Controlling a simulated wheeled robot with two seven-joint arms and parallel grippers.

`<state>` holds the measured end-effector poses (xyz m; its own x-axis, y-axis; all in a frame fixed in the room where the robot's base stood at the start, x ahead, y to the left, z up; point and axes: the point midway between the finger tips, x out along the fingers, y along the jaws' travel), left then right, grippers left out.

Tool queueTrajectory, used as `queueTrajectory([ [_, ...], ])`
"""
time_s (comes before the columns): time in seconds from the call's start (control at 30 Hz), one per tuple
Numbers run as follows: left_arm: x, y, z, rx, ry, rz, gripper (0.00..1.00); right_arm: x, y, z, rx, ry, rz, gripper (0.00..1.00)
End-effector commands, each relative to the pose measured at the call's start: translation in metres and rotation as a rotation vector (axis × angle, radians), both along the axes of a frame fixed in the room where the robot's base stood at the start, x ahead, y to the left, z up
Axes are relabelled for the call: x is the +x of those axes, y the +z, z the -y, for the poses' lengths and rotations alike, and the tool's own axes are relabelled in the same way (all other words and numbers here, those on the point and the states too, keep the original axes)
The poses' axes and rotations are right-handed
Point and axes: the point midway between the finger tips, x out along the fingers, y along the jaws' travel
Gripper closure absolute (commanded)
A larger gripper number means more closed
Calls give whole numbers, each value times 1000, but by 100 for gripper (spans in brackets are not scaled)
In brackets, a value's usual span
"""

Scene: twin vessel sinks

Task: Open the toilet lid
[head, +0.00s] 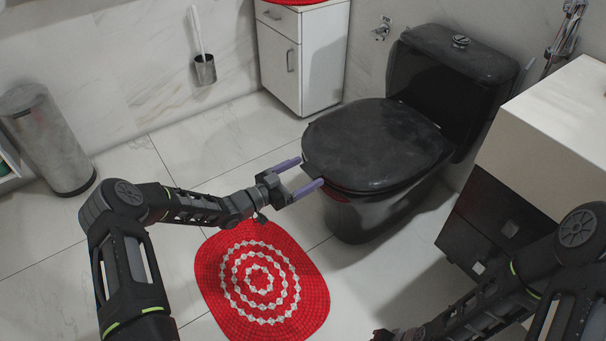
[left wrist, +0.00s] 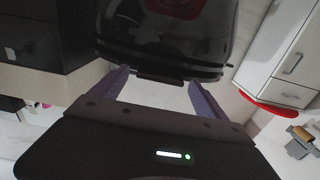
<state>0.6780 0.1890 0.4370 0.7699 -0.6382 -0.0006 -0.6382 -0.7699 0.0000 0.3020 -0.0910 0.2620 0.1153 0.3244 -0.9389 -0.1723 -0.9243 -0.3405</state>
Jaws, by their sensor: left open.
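The black toilet (head: 375,205) stands right of centre in the head view. Its dark lid (head: 375,140) lies down flat over the bowl. My left gripper (head: 311,172) is open at the lid's front-left edge, with its two purple fingers spread and pointing at the rim. In the left wrist view the toilet front (left wrist: 165,40) fills the top, and the open fingers (left wrist: 165,85) stand either side of its front edge; I cannot tell whether they touch it. My right arm shows at the lower right of the head view, but its fingers are not clear.
A red and white oval rug (head: 262,280) lies on the floor below my left gripper. A white cabinet (head: 305,60) and a toilet brush holder (head: 205,69) stand at the back. A grey bin (head: 48,140) is at the left. A vanity with a pale top (head: 555,130) is close at the right.

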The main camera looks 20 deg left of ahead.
Motion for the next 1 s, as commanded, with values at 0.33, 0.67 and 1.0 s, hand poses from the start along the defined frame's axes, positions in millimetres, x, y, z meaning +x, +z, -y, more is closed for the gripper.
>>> queueTrajectory([
  [0.33,0,0,0,0,0,0,38,0,0,0,0,0,-1,64],
  [0.67,-1,0,0,0,-1,0,65,0,0,0,0,0,-1,64],
  [1.0,-1,0,0,0,-1,0,93,0,0,0,0,0,-1,64],
])
